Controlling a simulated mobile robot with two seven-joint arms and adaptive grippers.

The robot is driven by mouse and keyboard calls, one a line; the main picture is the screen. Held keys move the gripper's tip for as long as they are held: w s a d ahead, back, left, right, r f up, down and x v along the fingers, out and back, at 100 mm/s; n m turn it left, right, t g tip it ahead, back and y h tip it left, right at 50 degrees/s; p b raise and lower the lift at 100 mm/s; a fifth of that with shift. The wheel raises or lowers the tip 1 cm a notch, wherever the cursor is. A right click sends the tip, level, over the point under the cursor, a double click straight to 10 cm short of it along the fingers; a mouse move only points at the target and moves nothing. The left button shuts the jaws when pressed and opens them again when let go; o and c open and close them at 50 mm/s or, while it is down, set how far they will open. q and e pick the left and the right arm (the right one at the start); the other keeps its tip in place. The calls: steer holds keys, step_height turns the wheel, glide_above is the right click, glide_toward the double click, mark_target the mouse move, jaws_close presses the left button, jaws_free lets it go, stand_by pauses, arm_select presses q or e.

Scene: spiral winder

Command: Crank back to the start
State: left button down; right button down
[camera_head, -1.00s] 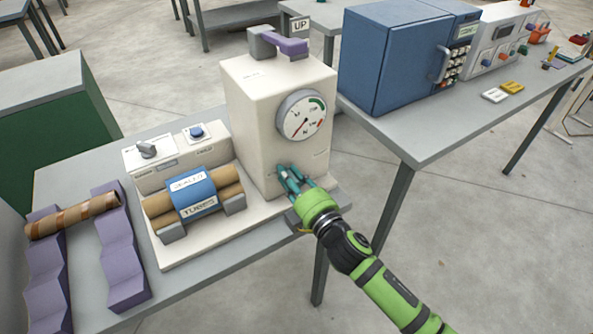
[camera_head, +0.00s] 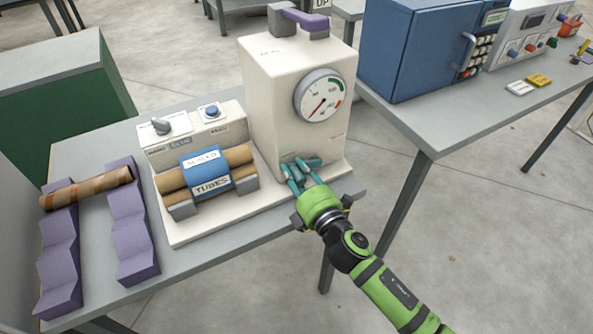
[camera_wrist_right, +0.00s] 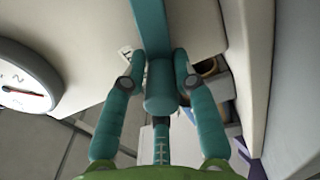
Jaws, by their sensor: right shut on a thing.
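The spiral winder is a tall cream housing (camera_head: 275,95) with a round dial (camera_head: 319,96) on its front; the dial's red needle points to the lower left. A teal crank (camera_head: 313,162) sits low on that face, partly hidden by my fingers. In the right wrist view the crank arm (camera_wrist_right: 152,25) runs up from a round teal handle (camera_wrist_right: 160,90). My right gripper (camera_head: 298,178) is shut on this handle, with a finger on either side. The purple lever (camera_head: 305,18) lies on top of the housing. My left gripper is not in view.
Brown tubes under a blue "sealed tubes" band (camera_head: 205,172) rest on the winder's base. A control box (camera_head: 190,135) with knob and blue button stands behind them. A striped tube (camera_head: 85,190) lies on purple racks (camera_head: 135,240). A blue cabinet (camera_head: 410,50) stands on the right table.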

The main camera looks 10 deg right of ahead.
steer(key=shift+a+f, duration=0.1)
steer(key=c, duration=1.1)
jaws_free()
steer(key=v, duration=1.2)
